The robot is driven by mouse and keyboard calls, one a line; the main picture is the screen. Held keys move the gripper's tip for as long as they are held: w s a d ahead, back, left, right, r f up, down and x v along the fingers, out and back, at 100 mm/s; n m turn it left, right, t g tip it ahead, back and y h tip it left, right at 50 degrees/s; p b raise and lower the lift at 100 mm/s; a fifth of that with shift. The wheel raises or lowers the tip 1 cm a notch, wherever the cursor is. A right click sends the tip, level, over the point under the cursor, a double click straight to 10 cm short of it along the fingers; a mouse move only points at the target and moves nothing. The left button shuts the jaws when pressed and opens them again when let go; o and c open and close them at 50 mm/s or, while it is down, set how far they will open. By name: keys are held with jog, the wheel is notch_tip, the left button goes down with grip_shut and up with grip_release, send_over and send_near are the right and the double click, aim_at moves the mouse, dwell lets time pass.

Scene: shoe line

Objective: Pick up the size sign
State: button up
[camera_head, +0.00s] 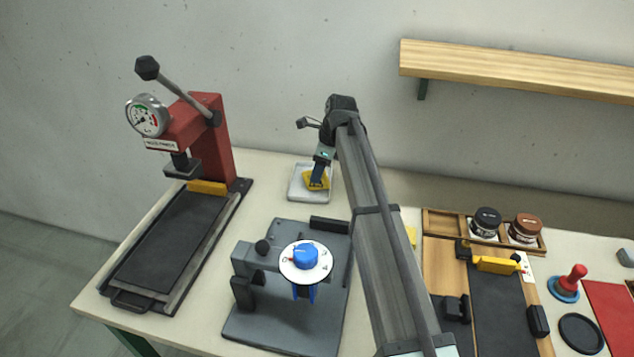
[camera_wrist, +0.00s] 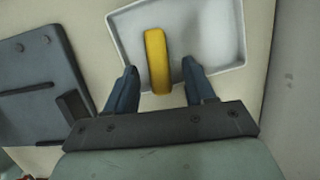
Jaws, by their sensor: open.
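The size sign looks like the yellow piece (camera_head: 312,182) in a shallow white tray (camera_head: 296,195) at the back middle of the table. In the wrist view the yellow piece (camera_wrist: 157,62) is a narrow bar with rounded ends, and the white tray (camera_wrist: 229,25) lies around it. Any marking on it cannot be made out. My gripper (camera_wrist: 160,80) is open, with one dark blue fingertip on each side of the bar's near end. I see a gap on both sides, so the fingers are not closed on it. In the head view my gripper (camera_head: 318,180) hangs over the tray.
A red press (camera_head: 215,140) with a gauge and a dark bed stands at the left. A grey fixture (camera_head: 250,325) with a blue knob (camera_head: 305,255) is in front of the tray. Jars (camera_head: 486,222), a red-handled stamp (camera_head: 573,277) and a wooden shelf (camera_head: 520,72) are at the right.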

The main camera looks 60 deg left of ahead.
aim_at(311, 189)
jog(key=x, duration=0.4)
jog(key=shift+c, duration=0.2)
grip_shut()
